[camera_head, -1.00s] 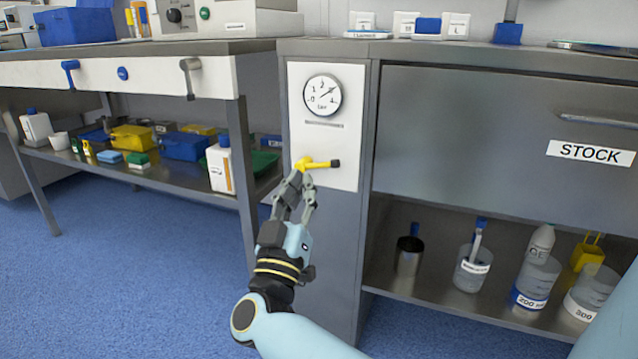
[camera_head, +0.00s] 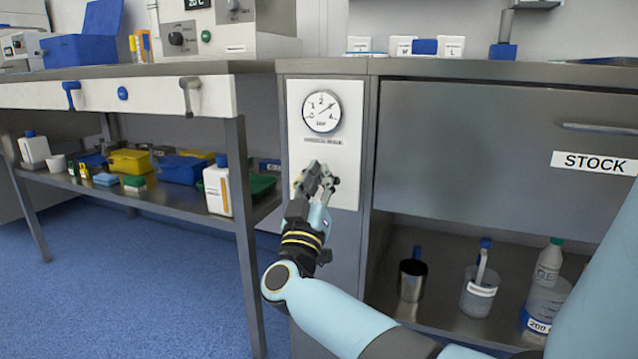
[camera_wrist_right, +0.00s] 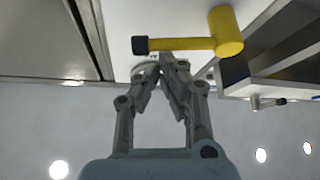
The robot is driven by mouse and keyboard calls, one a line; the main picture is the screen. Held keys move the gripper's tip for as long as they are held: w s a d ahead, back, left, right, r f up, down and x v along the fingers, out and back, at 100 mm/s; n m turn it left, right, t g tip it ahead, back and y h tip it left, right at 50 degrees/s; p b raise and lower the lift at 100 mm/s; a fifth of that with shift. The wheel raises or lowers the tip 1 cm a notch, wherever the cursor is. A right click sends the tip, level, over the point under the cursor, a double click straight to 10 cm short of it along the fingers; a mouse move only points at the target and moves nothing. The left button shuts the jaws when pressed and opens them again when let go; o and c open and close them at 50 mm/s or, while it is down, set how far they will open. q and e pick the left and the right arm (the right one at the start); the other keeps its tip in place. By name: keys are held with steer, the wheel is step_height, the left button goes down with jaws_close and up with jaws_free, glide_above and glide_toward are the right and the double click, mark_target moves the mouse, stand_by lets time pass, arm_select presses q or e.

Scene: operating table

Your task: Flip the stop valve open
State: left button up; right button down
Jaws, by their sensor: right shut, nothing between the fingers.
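The stop valve's yellow lever (camera_wrist_right: 185,44) with its black end (camera_wrist_right: 140,45) shows in the right wrist view. It lies level across the picture, with its thick yellow hub (camera_wrist_right: 226,31) at the right. In the head view my gripper hides the valve on the white panel (camera_head: 344,180). My right gripper (camera_head: 320,172) is in front of that panel, below the gauge. In the wrist view its fingertips (camera_wrist_right: 165,60) meet, empty, close to the lever near its black end. I cannot tell whether they touch it. My left gripper is not in view.
A round pressure gauge (camera_head: 322,111) is on the panel above my gripper. A grey drawer marked STOCK (camera_head: 470,150) is to the right, over a shelf with a metal cup (camera_head: 412,278) and several bottles. A bench (camera_head: 150,97) with a lower shelf of boxes stands left.

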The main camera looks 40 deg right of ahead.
stand_by(0.3)
steer(key=m+g, duration=0.1)
steer(key=m, duration=0.1)
steer(key=f+m+g+h, duration=0.1)
steer(key=m, duration=0.1)
steer(key=m+g+h, duration=0.1)
steer(key=shift+s+d+f+m+g, duration=0.15)
steer(key=shift+s+f+m+g, duration=0.15)
steer(key=shift+s+f+m, duration=0.1)
